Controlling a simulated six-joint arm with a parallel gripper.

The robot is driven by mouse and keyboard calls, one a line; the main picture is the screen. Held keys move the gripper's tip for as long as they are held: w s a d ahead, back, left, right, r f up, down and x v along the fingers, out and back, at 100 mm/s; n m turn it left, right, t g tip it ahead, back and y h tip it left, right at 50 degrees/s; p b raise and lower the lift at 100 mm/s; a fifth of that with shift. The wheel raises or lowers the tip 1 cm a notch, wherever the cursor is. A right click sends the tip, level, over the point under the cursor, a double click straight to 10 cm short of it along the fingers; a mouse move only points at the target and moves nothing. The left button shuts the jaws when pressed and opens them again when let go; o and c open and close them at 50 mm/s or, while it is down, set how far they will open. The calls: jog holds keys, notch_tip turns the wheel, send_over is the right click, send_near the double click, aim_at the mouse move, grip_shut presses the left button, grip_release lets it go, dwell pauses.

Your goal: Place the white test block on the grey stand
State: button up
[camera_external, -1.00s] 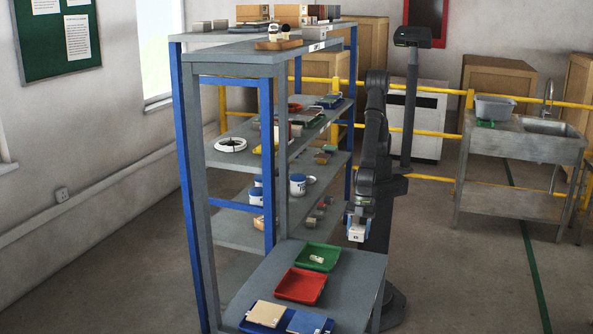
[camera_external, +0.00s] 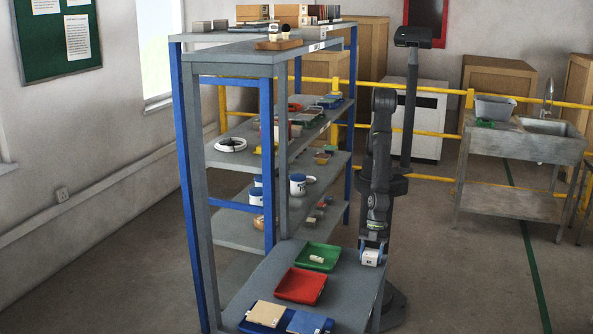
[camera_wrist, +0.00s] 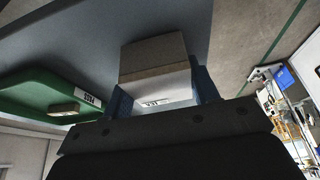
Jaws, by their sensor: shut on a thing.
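My gripper (camera_external: 373,246) points down at the far right corner of the grey table. It is shut on the white test block (camera_external: 371,258), which has a small dark label. In the wrist view the block (camera_wrist: 165,88) sits between the blue fingers of my gripper (camera_wrist: 163,98). A grey-beige face (camera_wrist: 152,50) lies directly beyond its white face; I cannot tell whether that is part of the block or the grey stand. I cannot make out the stand for sure in the outside view. Whether the block touches anything below is unclear.
A green tray (camera_external: 330,264) with a small pale block (camera_external: 316,259) lies left of my gripper. A red tray (camera_external: 279,288) and a blue tray (camera_external: 245,327) lie nearer the camera. The shelf rack (camera_external: 283,200) stands left. The table's right strip (camera_external: 352,300) is clear.

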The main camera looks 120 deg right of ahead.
jog(key=shift+f, duration=0.1)
jog(key=o, duration=1.2)
jog(key=shift+o, duration=0.2)
jog(key=v, duration=1.2)
jog(key=x, duration=1.2)
jog(key=shift+f, duration=0.1)
jog(key=shift+r, duration=0.2)
